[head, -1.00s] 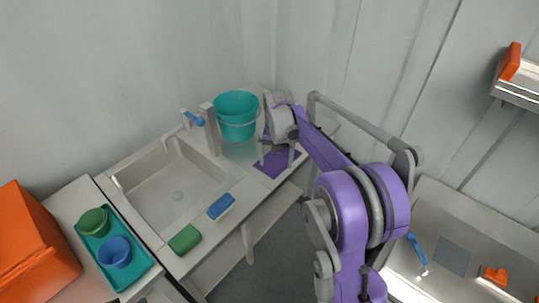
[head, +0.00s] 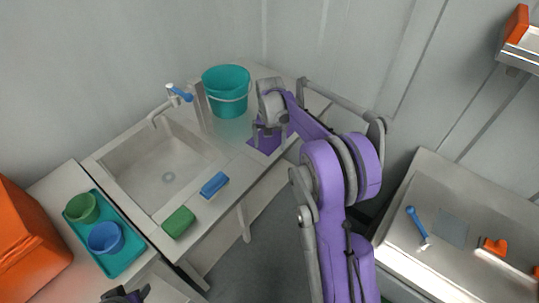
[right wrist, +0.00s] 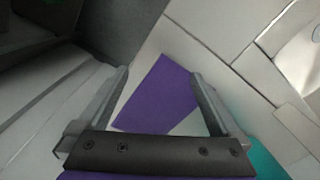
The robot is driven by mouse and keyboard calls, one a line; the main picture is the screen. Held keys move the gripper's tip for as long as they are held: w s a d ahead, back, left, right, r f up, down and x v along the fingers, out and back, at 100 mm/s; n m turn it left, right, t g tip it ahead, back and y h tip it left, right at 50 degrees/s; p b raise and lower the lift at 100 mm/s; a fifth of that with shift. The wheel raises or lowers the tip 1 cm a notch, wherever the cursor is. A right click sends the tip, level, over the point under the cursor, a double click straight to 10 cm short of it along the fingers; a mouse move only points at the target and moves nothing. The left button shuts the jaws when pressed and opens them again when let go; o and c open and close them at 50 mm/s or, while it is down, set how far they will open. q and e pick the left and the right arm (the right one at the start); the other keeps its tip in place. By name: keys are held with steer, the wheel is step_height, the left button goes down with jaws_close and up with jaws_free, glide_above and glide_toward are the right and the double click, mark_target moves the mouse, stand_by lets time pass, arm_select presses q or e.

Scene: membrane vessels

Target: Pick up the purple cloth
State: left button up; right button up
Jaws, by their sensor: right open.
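The purple cloth (head: 262,145) lies flat on the counter to the right of the sink, near the front edge. My right gripper (head: 267,136) is just above it and hides part of it. In the right wrist view the cloth (right wrist: 160,96) shows between the two fingers of the open right gripper (right wrist: 160,76), with nothing held. I cannot tell whether the fingertips touch the cloth or counter. My left gripper's jaws are not seen.
A teal bucket (head: 226,92) stands behind the cloth. The sink (head: 163,168), blue sponge (head: 214,185) and green sponge (head: 179,222) are to the left. A teal tray (head: 124,260) holds two cups. Another counter (head: 452,205) stands at right.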

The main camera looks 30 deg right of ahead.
step_height(320, 180, down, 2)
steer(key=shift+f+b, duration=0.1)
steer(key=shift+b, duration=0.25)
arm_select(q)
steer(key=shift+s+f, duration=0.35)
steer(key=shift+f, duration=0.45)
arm_select(e)
steer(key=shift+c, duration=0.2)
jaws_close()
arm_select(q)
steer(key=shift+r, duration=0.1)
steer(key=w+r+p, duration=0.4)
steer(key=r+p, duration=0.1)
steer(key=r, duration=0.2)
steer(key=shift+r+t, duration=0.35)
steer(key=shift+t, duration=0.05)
arm_select(e)
step_height(320, 180, up, 30)
